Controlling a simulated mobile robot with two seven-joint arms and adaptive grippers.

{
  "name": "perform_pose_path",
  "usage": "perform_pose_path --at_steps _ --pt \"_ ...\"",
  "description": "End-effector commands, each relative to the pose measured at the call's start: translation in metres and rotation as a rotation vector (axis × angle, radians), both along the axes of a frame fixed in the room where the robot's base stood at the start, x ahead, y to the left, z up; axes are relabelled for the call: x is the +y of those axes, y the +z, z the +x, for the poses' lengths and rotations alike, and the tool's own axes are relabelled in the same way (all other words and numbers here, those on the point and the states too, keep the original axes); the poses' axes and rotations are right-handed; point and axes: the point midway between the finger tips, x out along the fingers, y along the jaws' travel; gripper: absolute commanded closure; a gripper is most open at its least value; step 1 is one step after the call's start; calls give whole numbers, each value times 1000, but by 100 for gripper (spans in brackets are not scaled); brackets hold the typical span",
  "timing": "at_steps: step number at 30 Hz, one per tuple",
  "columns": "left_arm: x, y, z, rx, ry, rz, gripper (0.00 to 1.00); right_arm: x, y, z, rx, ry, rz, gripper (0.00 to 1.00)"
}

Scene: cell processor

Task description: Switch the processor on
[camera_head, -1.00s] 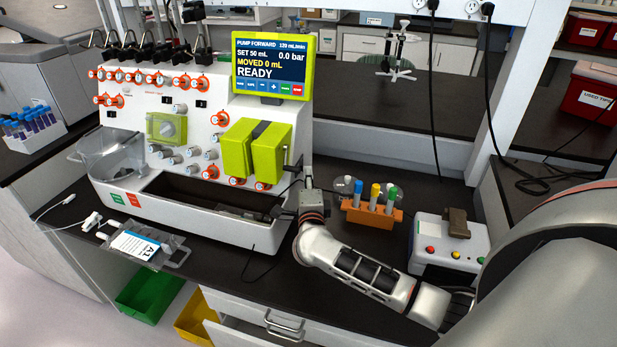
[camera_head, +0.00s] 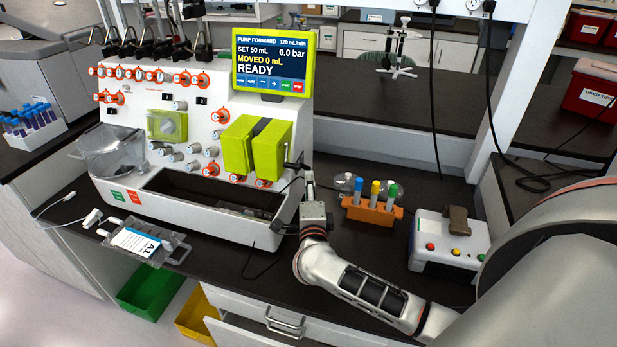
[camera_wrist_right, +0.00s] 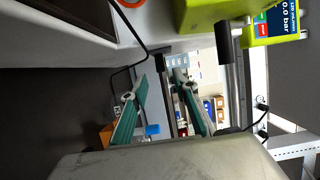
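The white processor (camera_head: 215,222) stands on the dark bench at left centre. Its lime-framed screen (camera_head: 271,62) is lit and reads READY, MOVED 0 mL. A green button or label (camera_head: 117,196) and a red one (camera_head: 133,198) sit low on its front. My right gripper (camera_head: 301,170) is beside the processor's right side, partly hidden by my wrist. In the right wrist view its two teal-padded fingers (camera_wrist_right: 161,103) are apart with nothing between them. Whether it touches the processor I cannot tell. My left gripper is out of view.
An orange rack (camera_head: 372,214) with several tubes and a white box with coloured buttons (camera_head: 447,243) stand right of my right gripper. A labelled bag (camera_head: 140,241) lies at the front left. A dark cable (camera_head: 253,262) hangs over the bench edge.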

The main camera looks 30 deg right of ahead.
Motion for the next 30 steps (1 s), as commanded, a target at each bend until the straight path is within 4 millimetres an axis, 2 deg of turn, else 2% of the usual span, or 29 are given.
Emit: perform_pose_path --at_steps 6,12,30 --pt "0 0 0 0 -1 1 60 21 -1 -37 2 0 3 71" --pt "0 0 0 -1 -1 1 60 31 0 -55 1 0 0 71" --pt "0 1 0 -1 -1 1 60 33 0 -58 0 0 0 71"
